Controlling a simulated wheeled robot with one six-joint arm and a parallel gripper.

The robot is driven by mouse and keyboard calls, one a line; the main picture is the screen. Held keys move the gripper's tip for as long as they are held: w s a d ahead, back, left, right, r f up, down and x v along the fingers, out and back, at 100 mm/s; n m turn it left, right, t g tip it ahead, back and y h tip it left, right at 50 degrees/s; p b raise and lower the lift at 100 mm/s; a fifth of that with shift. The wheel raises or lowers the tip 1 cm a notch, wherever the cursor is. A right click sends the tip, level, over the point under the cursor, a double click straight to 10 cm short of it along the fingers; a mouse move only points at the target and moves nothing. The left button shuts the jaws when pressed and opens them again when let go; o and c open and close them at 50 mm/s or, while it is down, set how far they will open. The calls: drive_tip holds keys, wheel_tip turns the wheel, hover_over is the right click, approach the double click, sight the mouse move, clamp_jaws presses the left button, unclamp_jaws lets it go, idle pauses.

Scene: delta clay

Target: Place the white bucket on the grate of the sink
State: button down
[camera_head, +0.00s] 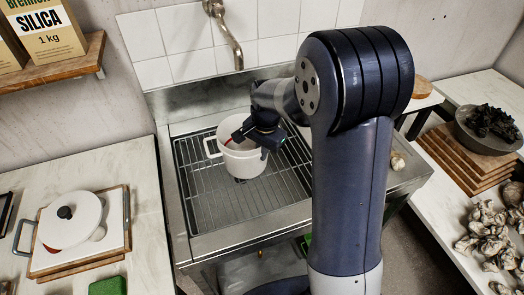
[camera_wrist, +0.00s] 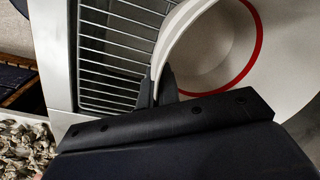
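The white bucket (camera_head: 243,163) is upright over the metal grate (camera_head: 213,202) of the sink in the head view. It has a loop handle on its left side. I cannot tell whether its bottom touches the grate or hangs slightly above it. My gripper (camera_head: 236,138) is at the bucket's rim. In the wrist view my gripper (camera_wrist: 157,90) has one dark finger on each side of the bucket wall (camera_wrist: 180,40), pinching it. The grate bars (camera_wrist: 110,50) show beside the bucket in the wrist view.
A faucet (camera_head: 229,38) hangs from the tiled wall behind the sink. A lidded white pot (camera_head: 72,222) sits on a board on the left counter. A dark bowl (camera_head: 488,128) stands on stacked boards at right. The grate's front is clear.

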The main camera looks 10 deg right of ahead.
drive_tip(key=c, duration=2.1)
unclamp_jaws()
drive_tip(key=shift+f, duration=0.2)
drive_tip(key=shift+c, duration=0.2)
drive_tip(key=o, duration=0.5)
drive_tip(key=shift+r, duration=0.1)
drive_tip(key=shift+c, duration=0.2)
wheel_tip(320, 180, up, 12)
drive_tip(key=shift+s+d+r, duration=0.15)
drive_tip(key=shift+s+d, duration=0.2)
drive_tip(key=shift+d, duration=0.05)
